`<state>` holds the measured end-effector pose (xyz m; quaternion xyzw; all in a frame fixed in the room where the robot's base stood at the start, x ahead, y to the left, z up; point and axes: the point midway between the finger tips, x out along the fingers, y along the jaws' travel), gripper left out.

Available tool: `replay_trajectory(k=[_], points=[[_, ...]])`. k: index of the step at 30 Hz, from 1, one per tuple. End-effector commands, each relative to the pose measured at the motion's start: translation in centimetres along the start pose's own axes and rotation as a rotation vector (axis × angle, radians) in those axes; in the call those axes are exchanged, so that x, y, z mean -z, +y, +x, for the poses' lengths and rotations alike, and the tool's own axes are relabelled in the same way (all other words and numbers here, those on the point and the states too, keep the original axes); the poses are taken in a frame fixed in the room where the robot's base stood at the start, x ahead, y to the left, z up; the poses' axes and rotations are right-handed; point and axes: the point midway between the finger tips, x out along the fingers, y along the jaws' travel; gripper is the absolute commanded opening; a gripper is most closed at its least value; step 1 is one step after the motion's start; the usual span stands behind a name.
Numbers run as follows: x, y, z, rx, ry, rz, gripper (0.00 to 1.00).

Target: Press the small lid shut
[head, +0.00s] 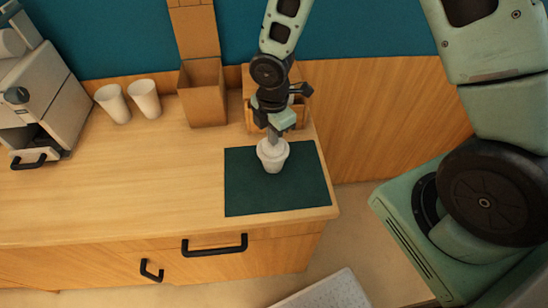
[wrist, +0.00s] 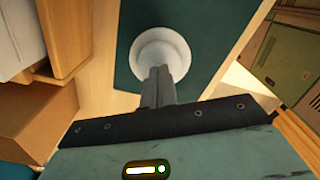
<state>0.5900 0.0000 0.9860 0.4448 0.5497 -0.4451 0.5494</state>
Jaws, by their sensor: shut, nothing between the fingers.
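A small white cup (head: 272,162) stands upright on the dark green mat (head: 242,188) near the right end of the counter. Its white top, which looks like the small lid (head: 272,147), is on the cup; I cannot tell whether it is fully seated. The wrist view shows the round white lid (wrist: 174,48) from above. My gripper (head: 273,133) points down over the cup, with its fingertips at or just above the lid. The fingers are shut and empty in the wrist view (wrist: 160,75), and they hide part of the lid.
Two white cups (head: 145,98) stand at the back of the counter, left of a tall brown box (head: 203,100). A wooden box (head: 246,115) stands behind my gripper. A grey machine (head: 45,100) is at the far left. The counter left of the mat (head: 150,185) is clear.

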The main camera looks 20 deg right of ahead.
Motion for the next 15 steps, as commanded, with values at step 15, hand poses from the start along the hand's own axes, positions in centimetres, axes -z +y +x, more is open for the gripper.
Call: replay_trajectory(k=[15], points=[[0.0, 0.01, 0.53, 0.0, 0.0, 0.0, 0.0]])
